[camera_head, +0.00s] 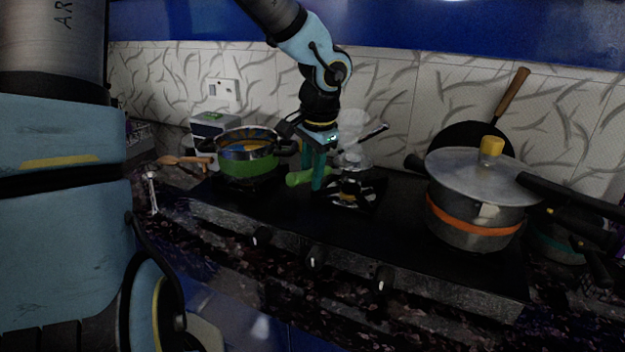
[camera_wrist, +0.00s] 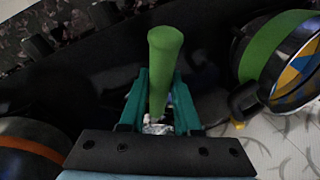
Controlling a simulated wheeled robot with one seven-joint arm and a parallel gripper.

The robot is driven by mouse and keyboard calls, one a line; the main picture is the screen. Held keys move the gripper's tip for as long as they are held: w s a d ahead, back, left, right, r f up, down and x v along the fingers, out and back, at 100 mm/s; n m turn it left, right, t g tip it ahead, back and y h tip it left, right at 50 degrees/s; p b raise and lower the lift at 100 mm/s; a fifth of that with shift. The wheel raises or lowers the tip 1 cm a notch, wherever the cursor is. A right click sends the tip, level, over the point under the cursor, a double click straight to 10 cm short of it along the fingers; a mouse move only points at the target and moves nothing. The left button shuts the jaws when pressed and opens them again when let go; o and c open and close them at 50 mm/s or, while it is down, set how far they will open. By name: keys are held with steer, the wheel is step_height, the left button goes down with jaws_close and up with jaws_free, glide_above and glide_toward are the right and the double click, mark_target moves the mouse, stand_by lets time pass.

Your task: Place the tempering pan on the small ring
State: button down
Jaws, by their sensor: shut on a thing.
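My gripper (camera_head: 316,182) is shut on a green handle (camera_head: 298,179), which I take to be that of the tempering pan. In the wrist view the green handle (camera_wrist: 163,60) stands out between the two teal fingers of my gripper (camera_wrist: 160,82), with a small shiny metal part behind it. The pan's bowl is not clearly seen; fingers and dim light hide it. The small ring (camera_head: 352,194) is at the middle of the black hob, just right of my fingers. I cannot tell whether the pan touches it.
A green-banded pot (camera_head: 247,168) stands on the hob to the left. A large lidded cooker with an orange band (camera_head: 470,222) stands on the right. A dark pan with a wooden handle (camera_head: 470,137) leans behind it. Clear glassware (camera_head: 353,135) is behind my gripper. Knobs line the hob's front.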

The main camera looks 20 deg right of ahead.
steer(key=shift+f, duration=0.85)
steer(key=shift+f, duration=0.2)
steer(key=c, duration=0.6)
jaws_free()
steer(key=shift+r, duration=0.15)
step_height(320, 180, up, 12)
steer(key=s, duration=0.2)
steer(key=a+f+n, duration=0.3)
steer(key=a+n, duration=0.1)
steer(key=a, duration=0.4)
steer(key=s+a+f+n, duration=0.1)
steer(key=a+f+n, duration=0.3)
steer(key=a, duration=0.4)
steer(key=s+a+f+n, duration=0.1)
steer(key=a+f+n, duration=0.3)
steer(key=a, duration=0.5)
steer(key=shift+s+f+g+h, duration=0.1)
steer(key=shift+f+g+h, duration=0.05)
steer(key=shift+g+h, duration=0.2)
